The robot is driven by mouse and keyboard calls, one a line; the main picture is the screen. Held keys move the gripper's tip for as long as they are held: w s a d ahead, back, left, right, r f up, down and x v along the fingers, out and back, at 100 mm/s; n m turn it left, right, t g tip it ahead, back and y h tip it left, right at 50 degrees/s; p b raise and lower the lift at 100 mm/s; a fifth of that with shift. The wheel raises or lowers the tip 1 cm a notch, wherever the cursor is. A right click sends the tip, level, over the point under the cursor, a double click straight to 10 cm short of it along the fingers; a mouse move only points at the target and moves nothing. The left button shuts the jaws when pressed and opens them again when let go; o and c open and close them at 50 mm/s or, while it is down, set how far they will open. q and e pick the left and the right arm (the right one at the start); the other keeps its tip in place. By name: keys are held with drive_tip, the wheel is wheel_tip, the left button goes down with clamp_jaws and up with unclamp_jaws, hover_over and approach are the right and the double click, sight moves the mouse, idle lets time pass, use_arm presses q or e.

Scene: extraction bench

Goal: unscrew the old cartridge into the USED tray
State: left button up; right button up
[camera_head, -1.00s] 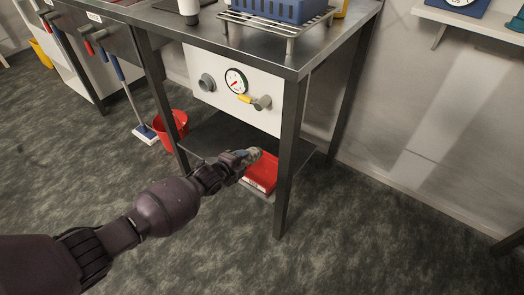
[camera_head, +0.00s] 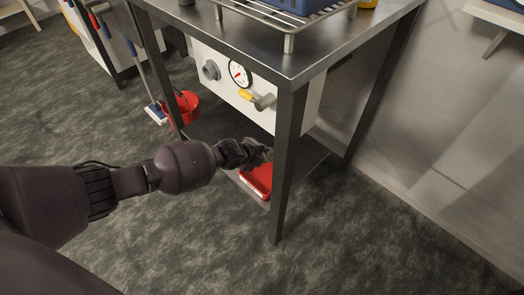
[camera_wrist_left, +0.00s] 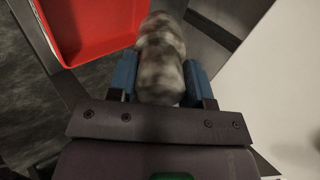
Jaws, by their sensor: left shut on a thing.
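In the left wrist view my left gripper (camera_wrist_left: 160,84) is shut on a mottled grey-white cartridge (camera_wrist_left: 162,50), held between its blue finger pads. In the head view the left gripper (camera_head: 262,153) is beneath the white panel, above the lower shelf, and the cartridge is hard to make out there. The red USED tray (camera_head: 257,180) sits on the lower shelf, partly behind the front table leg. My right gripper is not in view.
The bench's front leg (camera_head: 285,165) stands close to the right of my gripper. The white panel (camera_head: 220,80) carries a gauge (camera_head: 240,74), a yellow-handled valve (camera_head: 257,98) and a grey round port (camera_head: 210,70). A red bucket (camera_head: 185,106) stands behind at left.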

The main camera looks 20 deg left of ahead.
use_arm(q)
drive_tip(key=f, duration=0.1)
drive_tip(key=f+b, duration=0.1)
drive_tip(key=f, duration=0.1)
drive_tip(key=shift+s+f, duration=0.2)
drive_tip(key=shift+f, duration=0.05)
drive_tip(key=f+b, duration=0.2)
drive_tip(key=shift+w+f, duration=0.2)
drive_tip(key=shift+f, duration=0.2)
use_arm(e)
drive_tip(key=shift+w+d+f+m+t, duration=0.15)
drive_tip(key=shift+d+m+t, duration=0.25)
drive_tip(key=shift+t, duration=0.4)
use_arm(q)
drive_tip(key=shift+f+b, duration=0.3)
drive_tip(key=shift+b, duration=0.05)
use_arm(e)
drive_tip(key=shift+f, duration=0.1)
use_arm(q)
drive_tip(key=shift+f+b, duration=0.3)
drive_tip(key=shift+f, duration=0.15)
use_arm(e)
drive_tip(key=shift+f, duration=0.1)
use_arm(q)
drive_tip(key=o, duration=1.3)
